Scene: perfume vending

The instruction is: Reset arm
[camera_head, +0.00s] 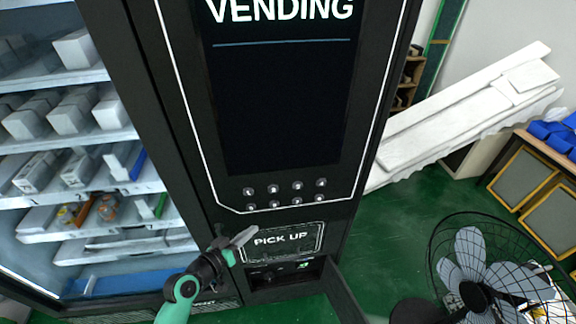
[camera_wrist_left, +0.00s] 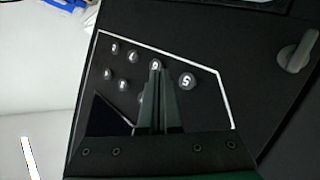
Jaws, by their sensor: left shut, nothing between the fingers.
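The black vending machine (camera_head: 362,130) stands in the middle of the head view, with a dark screen headed "VENDING". Below the screen is a panel of round silver buttons (camera_head: 297,185). My left gripper (camera_head: 249,236) comes up from the bottom, in front of the machine, beside the "PICK UP" sign (camera_head: 300,239) and below the buttons. Its fingers are shut with nothing between them. In the left wrist view the shut fingers (camera_wrist_left: 158,75) overlap the button panel, near the button marked 5 (camera_wrist_left: 187,81); the gap to it cannot be told. My right gripper is not in view.
Glass-fronted shelves (camera_head: 85,190) with several boxes fill the left. A dark pick-up opening (camera_head: 285,275) lies below the sign. A fan (camera_head: 490,275) stands at lower right, with white boards (camera_head: 455,115) behind it. Green floor (camera_head: 395,225) lies clear between machine and fan.

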